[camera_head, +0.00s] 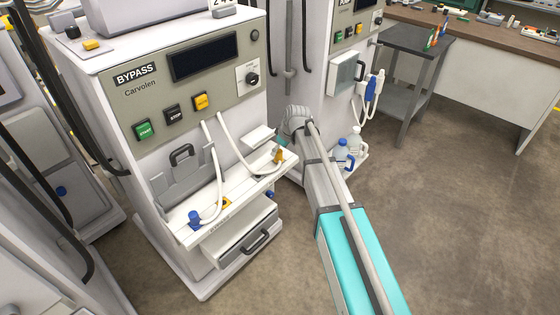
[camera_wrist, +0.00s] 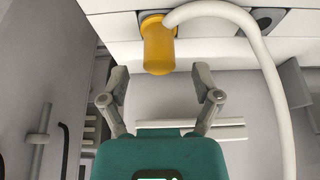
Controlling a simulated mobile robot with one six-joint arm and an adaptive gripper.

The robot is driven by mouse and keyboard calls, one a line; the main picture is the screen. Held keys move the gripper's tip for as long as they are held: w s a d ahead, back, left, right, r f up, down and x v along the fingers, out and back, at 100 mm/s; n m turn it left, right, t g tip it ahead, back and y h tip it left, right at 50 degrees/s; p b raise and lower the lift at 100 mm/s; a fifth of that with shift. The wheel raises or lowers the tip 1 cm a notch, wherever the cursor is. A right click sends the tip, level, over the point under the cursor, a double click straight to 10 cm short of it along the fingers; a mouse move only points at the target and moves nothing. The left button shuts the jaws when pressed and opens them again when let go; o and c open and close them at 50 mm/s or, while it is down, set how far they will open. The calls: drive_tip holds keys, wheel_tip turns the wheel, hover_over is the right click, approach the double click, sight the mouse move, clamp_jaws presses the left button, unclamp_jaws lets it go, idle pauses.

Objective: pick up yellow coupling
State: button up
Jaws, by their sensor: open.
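The yellow coupling (camera_head: 277,156) is at the right end of the white ledge of the dialysis machine, with a white hose running to it. In the wrist view the yellow coupling (camera_wrist: 158,50) is a rounded amber cylinder at top centre, in front of the ledge, its hose curving off right. My gripper (camera_wrist: 160,83) is open and empty. Its two fingers are spread to either side below the coupling in the picture, not touching it. In the head view only a bit of teal of my gripper shows beside the ledge's right end; its fingers are hidden there.
A blue coupling (camera_head: 194,220) with its own hose stands at the ledge's left end. The white hose (camera_wrist: 268,60) arcs down the right of the wrist view, outside the right finger. Open floor lies to the right.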

drive_tip(key=shift+b+x, duration=0.6)
drive_tip(key=shift+x, duration=0.3)
drive_tip(key=shift+c, duration=0.2)
clamp_jaws()
